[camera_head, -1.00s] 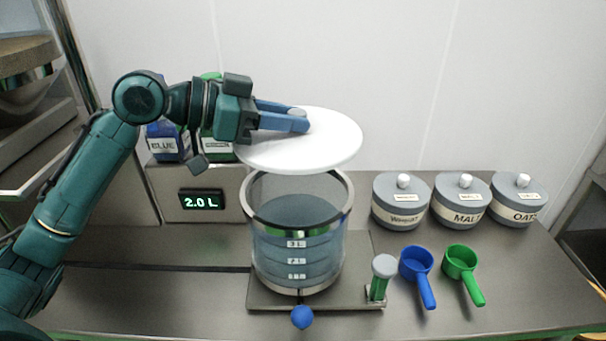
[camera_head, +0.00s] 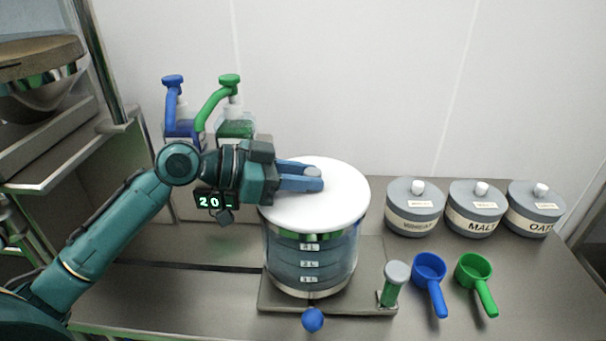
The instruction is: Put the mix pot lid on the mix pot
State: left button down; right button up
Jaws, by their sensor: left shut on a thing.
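The mix pot (camera_head: 312,262) is a clear cylinder with level marks, standing on a metal base with a blue ball knob at its front. The round white mix pot lid (camera_head: 325,208) lies flat over the pot's top and hides its rim. I cannot tell whether it touches the rim all round. My left gripper (camera_head: 318,181) is shut on the lid's handle at the middle of the lid; the fingers mostly hide the handle. My right gripper is not in view.
A blue scoop (camera_head: 430,272) and a green scoop (camera_head: 474,272) lie right of the pot, beside a green post with a grey cap (camera_head: 393,283). Three grey lidded jars (camera_head: 414,215) stand behind them. Blue and green pump bottles (camera_head: 236,125) stand behind my left arm.

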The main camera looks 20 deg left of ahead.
pick_arm(q)
jog(key=shift+f, duration=0.15)
jog(key=c, duration=1.2)
grip_release()
jog(key=shift+o, duration=0.2)
jog(key=shift+r, duration=0.25)
jog(key=b+v, duration=0.2)
jog(key=v, duration=0.4)
jog(key=shift+s+a+f, duration=0.15)
jog(key=shift+a, duration=0.1)
jog(key=shift+s+a+r, duration=0.3)
jog(key=shift+a, duration=0.05)
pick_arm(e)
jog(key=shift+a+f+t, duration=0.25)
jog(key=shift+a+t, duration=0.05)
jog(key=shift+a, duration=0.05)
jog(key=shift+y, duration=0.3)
